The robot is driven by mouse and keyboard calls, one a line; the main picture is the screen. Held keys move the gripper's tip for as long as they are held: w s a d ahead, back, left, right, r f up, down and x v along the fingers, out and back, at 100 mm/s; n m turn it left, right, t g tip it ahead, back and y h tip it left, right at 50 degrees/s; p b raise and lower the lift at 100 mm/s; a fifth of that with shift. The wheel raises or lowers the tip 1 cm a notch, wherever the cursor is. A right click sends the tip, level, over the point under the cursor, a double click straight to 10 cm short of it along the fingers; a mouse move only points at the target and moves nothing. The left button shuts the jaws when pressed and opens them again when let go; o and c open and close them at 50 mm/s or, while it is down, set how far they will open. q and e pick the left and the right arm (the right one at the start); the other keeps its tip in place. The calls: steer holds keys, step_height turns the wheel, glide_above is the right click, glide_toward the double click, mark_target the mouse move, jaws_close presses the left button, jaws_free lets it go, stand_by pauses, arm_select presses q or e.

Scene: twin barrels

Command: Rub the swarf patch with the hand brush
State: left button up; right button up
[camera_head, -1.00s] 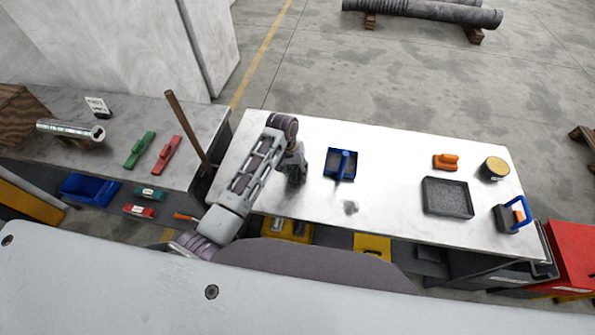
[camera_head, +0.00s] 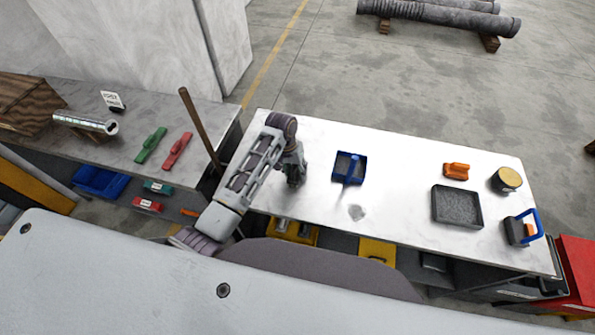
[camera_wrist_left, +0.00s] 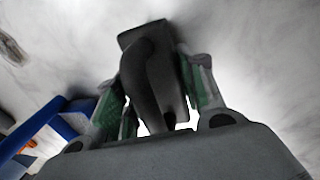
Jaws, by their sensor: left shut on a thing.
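The swarf patch (camera_head: 356,212) is a small grey smudge on the white table top. It seems to show at the upper left edge of the left wrist view (camera_wrist_left: 10,46). My left gripper (camera_head: 294,176) is over the left part of the table, left of the patch and apart from it. In the left wrist view it is shut on the arched dark handle of the hand brush (camera_wrist_left: 136,42). Whether the brush touches the table I cannot tell. In the head view the brush is mostly hidden by the gripper. My right gripper is not in view.
A blue dustpan-like tray (camera_head: 350,168) stands just right of my gripper, behind the patch. Farther right are a dark tray (camera_head: 458,223), an orange-handled tool (camera_head: 456,171), a yellow-topped tin (camera_head: 506,179) and a blue-handled item (camera_head: 520,230). The table around the patch is clear.

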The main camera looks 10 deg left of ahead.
arm_select(q)
steer(key=shift+a, duration=0.15)
steer(key=shift+a+f, duration=0.1)
steer(key=shift+a, duration=1.55)
steer(key=shift+w, duration=0.15)
steer(key=shift+w, duration=0.55)
steer(key=shift+d, duration=0.15)
steer(key=shift+s+d, duration=0.15)
steer(key=shift+d, duration=1.5)
steer(key=shift+d+f, duration=0.1)
steer(key=shift+d, duration=0.1)
